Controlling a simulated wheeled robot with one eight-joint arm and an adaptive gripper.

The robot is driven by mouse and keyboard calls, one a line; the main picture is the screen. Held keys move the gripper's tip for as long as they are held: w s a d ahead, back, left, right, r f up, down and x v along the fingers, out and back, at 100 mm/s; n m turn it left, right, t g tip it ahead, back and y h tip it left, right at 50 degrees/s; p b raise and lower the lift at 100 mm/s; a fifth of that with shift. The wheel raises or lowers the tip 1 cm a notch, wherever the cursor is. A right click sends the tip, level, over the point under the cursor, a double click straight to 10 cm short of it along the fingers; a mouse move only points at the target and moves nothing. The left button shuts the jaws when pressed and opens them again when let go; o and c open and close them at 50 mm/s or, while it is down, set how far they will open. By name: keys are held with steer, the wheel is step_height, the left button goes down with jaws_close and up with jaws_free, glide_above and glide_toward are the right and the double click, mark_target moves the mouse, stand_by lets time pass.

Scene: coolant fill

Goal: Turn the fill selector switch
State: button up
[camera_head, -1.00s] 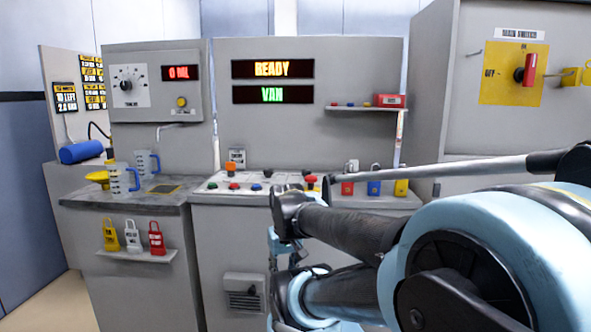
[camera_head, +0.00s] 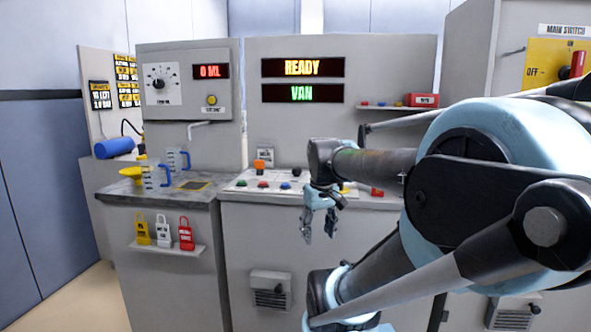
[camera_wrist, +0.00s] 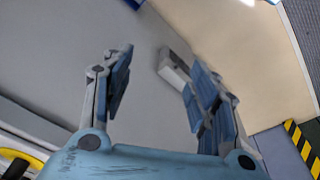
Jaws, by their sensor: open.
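A black round knob on a white scale plate (camera_head: 158,84) is on the upper left grey panel and looks like the fill selector switch. Its small label is too blurred to read. A red display (camera_head: 211,71) beside it reads 0 ML, and a yellow button (camera_head: 212,100) sits below that display. My gripper (camera_head: 319,238) hangs open and empty in front of the middle cabinet, below the counter edge and well right of and below the knob. The wrist view shows both fingers (camera_wrist: 162,95) apart with nothing between them; the knob is not visible there.
A spout (camera_head: 205,124) sticks out under the dial panel. Coloured buttons (camera_head: 262,184) line the middle counter.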

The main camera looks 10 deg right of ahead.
steer(key=w+r+n, duration=0.5)
steer(key=w+r, duration=1.2)
step_height(320, 180, up, 9)
steer(key=n+g, duration=0.2)
steer(key=n, duration=0.5)
glide_above(296, 169)
steer(key=f, duration=1.6)
steer(key=shift+w+d+f, duration=0.2)
steer(key=shift+w+f, duration=0.05)
steer(key=c, duration=1.1)
steer(key=shift+a+r, duration=0.1)
steer(key=shift+a, duration=0.05)
